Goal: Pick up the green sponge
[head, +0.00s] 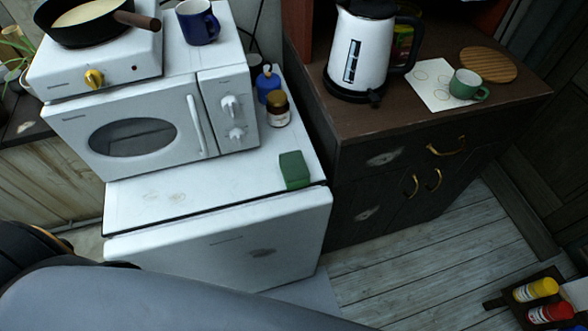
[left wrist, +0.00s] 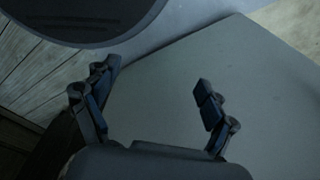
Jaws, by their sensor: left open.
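The green sponge (head: 294,170) lies on the front right part of the white fridge top (head: 150,213), near its front edge, in the head view. My left gripper (left wrist: 152,88) shows in the left wrist view with its two fingers spread apart and nothing between them. A plain grey surface is behind the fingers. The sponge is not visible in the left wrist view. In the head view my arm crosses the bottom and lower left, and no gripper fingers show there. My right gripper is not seen.
A white microwave (head: 140,125) stands behind and left of the sponge. A brown jar (head: 278,109) and a blue bottle (head: 268,84) stand behind it. A dark cabinet (head: 400,150) with a white kettle (head: 360,52) is to the right. The fridge top's front strip is mostly clear.

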